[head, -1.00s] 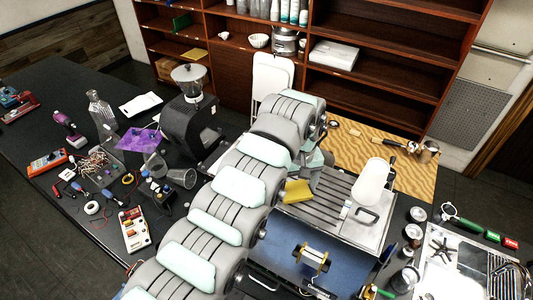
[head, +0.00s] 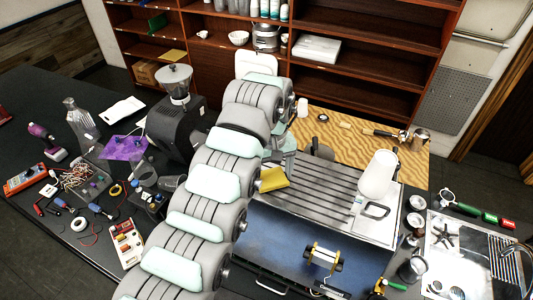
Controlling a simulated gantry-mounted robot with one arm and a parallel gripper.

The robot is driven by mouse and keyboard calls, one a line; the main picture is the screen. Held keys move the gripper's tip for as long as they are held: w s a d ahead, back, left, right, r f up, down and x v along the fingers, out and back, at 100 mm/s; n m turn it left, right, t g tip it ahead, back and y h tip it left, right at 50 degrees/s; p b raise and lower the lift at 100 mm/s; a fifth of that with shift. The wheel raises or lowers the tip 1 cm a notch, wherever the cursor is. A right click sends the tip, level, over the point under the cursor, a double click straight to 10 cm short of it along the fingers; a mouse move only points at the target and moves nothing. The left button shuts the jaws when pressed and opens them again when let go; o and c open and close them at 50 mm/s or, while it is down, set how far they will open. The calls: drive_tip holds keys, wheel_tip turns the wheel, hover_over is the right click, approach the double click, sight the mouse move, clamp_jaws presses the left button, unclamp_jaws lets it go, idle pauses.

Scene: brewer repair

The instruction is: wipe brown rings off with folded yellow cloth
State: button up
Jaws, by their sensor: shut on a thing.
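The folded yellow cloth (head: 272,180) lies at the left edge of the grey slatted tray (head: 325,175) on top of the brewer. My gripper (head: 277,163) is just behind the cloth, mostly hidden by my own arm. It appears shut on the cloth, though its fingertips are hard to make out. I cannot tell whether the cloth touches the surface. No brown rings can be made out. The area left of the cloth is hidden by my arm.
A white rounded vessel (head: 378,174) stands on the tray's right side. A spool-like part (head: 322,257) sits on the blue panel (head: 290,240) in front. A grinder (head: 175,115) stands left of my arm. A wood-patterned mat (head: 400,155) lies behind, with a portafilter and cup.

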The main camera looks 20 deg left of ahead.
drive_tip(key=r, duration=0.3)
drive_tip(key=shift+w+d, duration=0.2)
drive_tip(key=shift+d, duration=0.1)
drive_tip(key=shift+s+r+p, duration=0.1)
drive_tip(key=shift+r+p, duration=1.8)
drive_tip(key=shift+r, duration=0.55)
